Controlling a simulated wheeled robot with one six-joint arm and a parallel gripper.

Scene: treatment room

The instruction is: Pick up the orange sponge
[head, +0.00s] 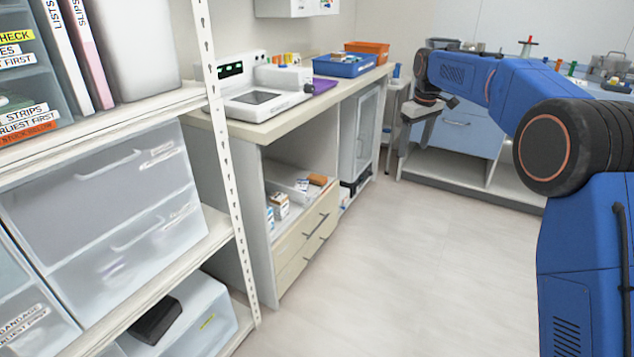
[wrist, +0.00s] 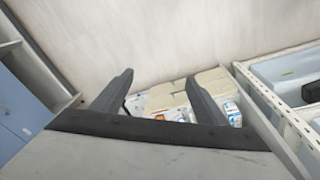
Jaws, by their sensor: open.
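A small orange block that looks like the sponge (head: 318,180) lies in the open shelf bay of the counter, on or against a pale box. My gripper (head: 415,138) is in the open to the right of the counter, in front of the blue cabinet, well apart from the orange block. In the wrist view my gripper (wrist: 158,80) has its two fingers spread with nothing held between them.
The counter (head: 262,128) carries a white analyser (head: 258,100), a blue tray (head: 344,66) and an orange bin (head: 368,50). Small boxes (head: 278,205) stand in the bay above wooden drawers (head: 308,246). A metal rack post (head: 222,140) stands at left. The floor (head: 400,270) is clear.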

